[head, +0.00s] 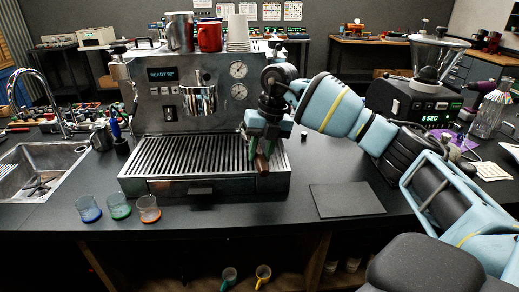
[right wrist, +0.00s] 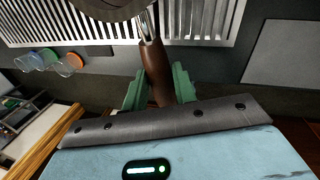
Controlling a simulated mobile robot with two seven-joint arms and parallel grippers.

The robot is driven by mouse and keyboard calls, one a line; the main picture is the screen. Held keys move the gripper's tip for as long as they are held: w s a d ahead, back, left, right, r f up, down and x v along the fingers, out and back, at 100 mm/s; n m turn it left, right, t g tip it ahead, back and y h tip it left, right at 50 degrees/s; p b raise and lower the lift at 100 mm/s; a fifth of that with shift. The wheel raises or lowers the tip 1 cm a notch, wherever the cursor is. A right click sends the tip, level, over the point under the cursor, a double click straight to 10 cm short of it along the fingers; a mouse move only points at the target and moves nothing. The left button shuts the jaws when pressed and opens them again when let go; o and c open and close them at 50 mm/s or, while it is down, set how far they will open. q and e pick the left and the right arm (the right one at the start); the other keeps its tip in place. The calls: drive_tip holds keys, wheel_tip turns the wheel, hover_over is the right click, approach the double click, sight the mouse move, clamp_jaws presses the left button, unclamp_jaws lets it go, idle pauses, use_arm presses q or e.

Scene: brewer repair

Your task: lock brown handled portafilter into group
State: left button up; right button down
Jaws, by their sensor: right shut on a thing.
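The brown handle of the portafilter (right wrist: 156,72) is between the green fingers of my right gripper (right wrist: 160,88). In the head view the handle's lower end (head: 262,165) shows below my right gripper (head: 262,150), which is shut on it. In the right wrist view a metal neck leads from the handle to a grey round part at the top edge, cut off by the frame. The espresso machine (head: 155,120) stands behind, and my right gripper is in front of its right side. My wrist hides this area, so I cannot tell whether the portafilter touches the group. My left gripper is not in view.
The slatted drip tray (head: 190,155) lies below and left of my right gripper. Several coloured glasses (head: 120,207) stand at the front left. A dark flat mat (head: 346,200) lies right of the machine. A grinder (head: 415,105) stands behind my right arm.

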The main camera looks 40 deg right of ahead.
drive_tip(key=shift+d+b+x, duration=0.25)
drive_tip(key=shift+b+x, duration=0.35)
drive_tip(key=shift+x, duration=0.55)
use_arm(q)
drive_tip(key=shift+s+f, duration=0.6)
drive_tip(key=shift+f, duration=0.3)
use_arm(e)
drive_tip(key=shift+s+f, duration=0.1)
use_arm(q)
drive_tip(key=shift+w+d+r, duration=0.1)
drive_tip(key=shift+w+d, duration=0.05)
use_arm(e)
drive_tip(key=shift+f, duration=0.15)
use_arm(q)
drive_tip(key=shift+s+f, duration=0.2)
use_arm(e)
drive_tip(key=shift+f, duration=0.45)
drive_tip(key=c, duration=1)
unclamp_jaws()
drive_tip(key=shift+f, duration=0.1)
drive_tip(key=shift+c, duration=0.2)
drive_tip(key=v, duration=0.8)
drive_tip(key=shift+a, duration=0.15)
